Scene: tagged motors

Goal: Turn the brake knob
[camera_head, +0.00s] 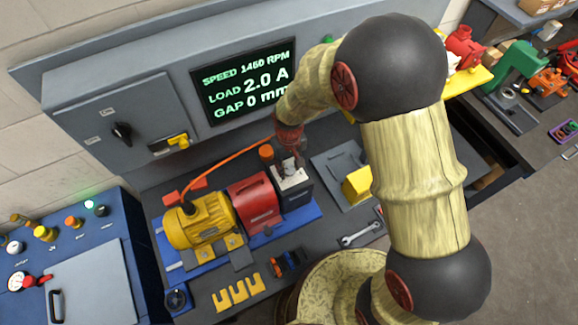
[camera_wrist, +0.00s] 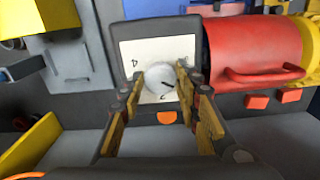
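The brake knob (camera_wrist: 160,78) is a round pale knob with a short dark pointer mark. It sits on a white numbered dial plate (camera_wrist: 150,59) on a dark box (camera_wrist: 128,33). In the head view the dark box (camera_head: 297,194) stands at the right of the red motor housing (camera_head: 254,204), under my gripper (camera_head: 290,168). In the wrist view the two fingers of my gripper (camera_wrist: 160,84) stand on either side of the knob, their tips very close to its sides. I cannot tell whether they touch it. The knob is largely hidden in the head view.
A yellow motor (camera_head: 200,221) stands left of the red housing on a blue base. Behind is a cabinet with a screen (camera_head: 246,81) reading SPEED 1450 RPM, LOAD 2.0 A, GAP 0 mm. A yellow block (camera_head: 358,185) and a wrench (camera_head: 360,235) lie to the right.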

